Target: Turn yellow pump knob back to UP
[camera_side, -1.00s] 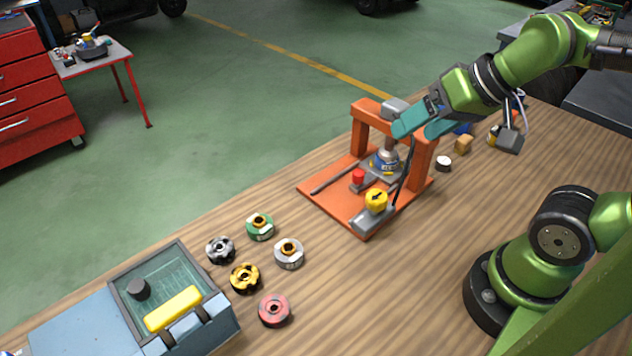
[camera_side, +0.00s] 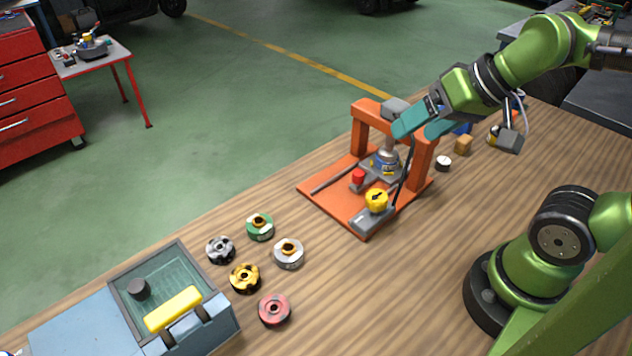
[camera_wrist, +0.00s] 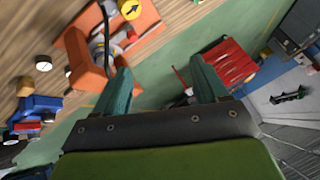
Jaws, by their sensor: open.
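The yellow pump knob (camera_side: 376,199) sits on the grey pump at the front of an orange press frame (camera_side: 421,165). It bears a black arrow. The knob also shows at the top of the wrist view (camera_wrist: 129,8). My gripper (camera_side: 418,131) is at the top of the press frame, above and behind the knob and apart from it. Its two teal fingers also show in the wrist view (camera_wrist: 160,84), spread apart with nothing between them. A red knob (camera_side: 358,176) and a grey jack with a blue and yellow band (camera_side: 385,160) stand on the press base.
Several ring-shaped parts, among them a green one (camera_side: 260,227) and a red one (camera_side: 274,310), lie left of the press. A blue case (camera_side: 184,325) with a yellow handle stands front left. The wooden bench in front of the press is clear.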

